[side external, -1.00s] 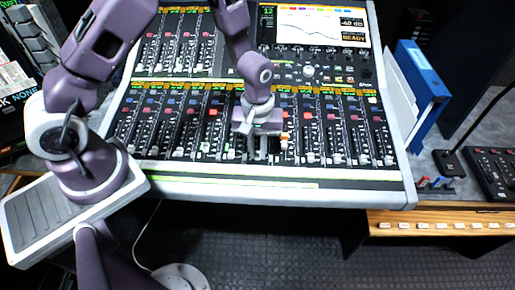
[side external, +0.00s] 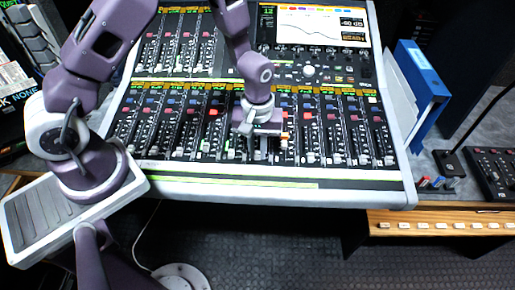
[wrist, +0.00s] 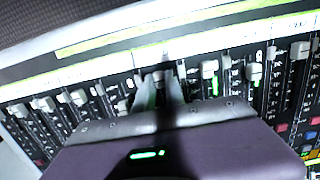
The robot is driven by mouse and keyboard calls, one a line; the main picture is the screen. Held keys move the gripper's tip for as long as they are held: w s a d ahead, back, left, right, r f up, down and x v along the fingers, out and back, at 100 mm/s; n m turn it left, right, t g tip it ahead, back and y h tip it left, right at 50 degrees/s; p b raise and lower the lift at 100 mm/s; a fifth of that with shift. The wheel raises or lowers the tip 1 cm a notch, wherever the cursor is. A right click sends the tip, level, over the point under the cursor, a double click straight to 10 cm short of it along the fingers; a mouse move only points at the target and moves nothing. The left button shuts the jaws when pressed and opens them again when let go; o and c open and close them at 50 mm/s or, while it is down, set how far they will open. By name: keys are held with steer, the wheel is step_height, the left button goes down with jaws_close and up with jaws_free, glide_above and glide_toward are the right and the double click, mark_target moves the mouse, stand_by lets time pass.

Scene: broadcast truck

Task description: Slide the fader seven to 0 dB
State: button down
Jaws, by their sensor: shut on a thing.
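The mixing console (side external: 290,193) fills the middle of the side view, with a lower row of several vertical faders. My gripper (side external: 261,155) points down over the middle of that row, near the front ends of the slots. In the wrist view, my gripper (wrist: 160,90) has its two fingers close together around a fader cap (wrist: 163,75), which shows only partly between the tips. In the side view this cap is hidden behind the fingers. Channel numbers are too small to read, so I cannot confirm from a label that it is fader seven.
In the wrist view, neighbouring fader caps stand close on the right (wrist: 210,69) and left (wrist: 78,97). The console screen (side external: 322,28) shows a curve and a dB readout, apparently -60 dB. A blue binder (side external: 427,95) stands right of the console.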

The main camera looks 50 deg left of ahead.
steer(key=w+a, duration=0.2)
steer(key=w+a+r, duration=0.1)
steer(key=w+a, duration=0.2)
steer(key=shift+w, duration=0.1)
steer(key=c, duration=1.7)
jaws_free()
step_height(320, 180, up, 7)
steer(key=shift+r, duration=0.1)
